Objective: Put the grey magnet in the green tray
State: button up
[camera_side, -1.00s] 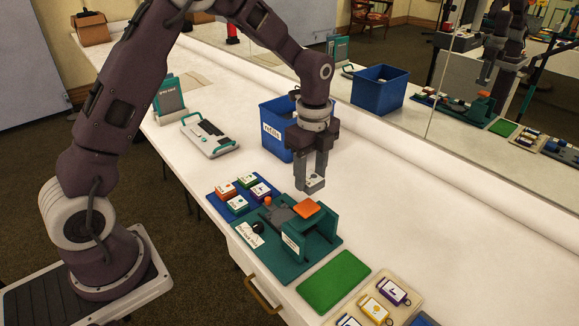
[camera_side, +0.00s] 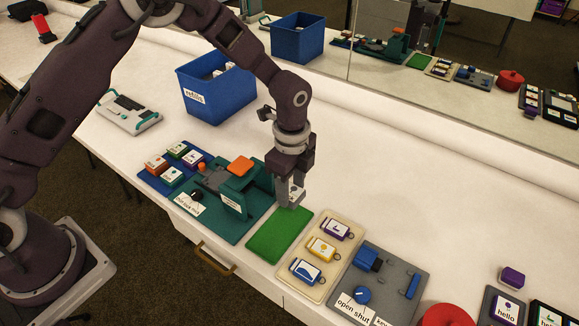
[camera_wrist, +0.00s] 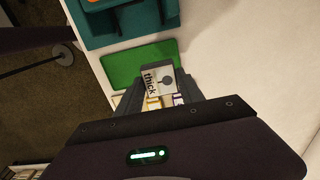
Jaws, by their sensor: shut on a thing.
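The grey magnet (camera_side: 296,192) is a small block held between the fingers of my gripper (camera_side: 289,196). In the wrist view the magnet (camera_wrist: 157,83) shows a pale face with the word "thick" and a dark round mark, between the fingertips (camera_wrist: 158,92). The green tray (camera_side: 276,238) is a flat rectangle on the white table. In the side view my gripper is by the tray's far right end, above table height. The tray also shows in the wrist view (camera_wrist: 122,66), just beyond the magnet. I cannot tell the exact height of the magnet.
A teal fixture (camera_side: 237,221) with an orange block (camera_side: 241,166) stands left of the tray. A beige tray (camera_side: 317,289) with several tags lies right of it, then a grey board (camera_side: 391,275). A blue bin (camera_side: 228,103) stands farther back. The table behind the tray is clear.

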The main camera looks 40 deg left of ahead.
jog(key=shift+f, duration=3.55)
jog(key=o, duration=1.5)
jog(key=shift+c, duration=0.2)
notch_tip(320, 180, up, 7)
jog(key=shift+r, duration=0.1)
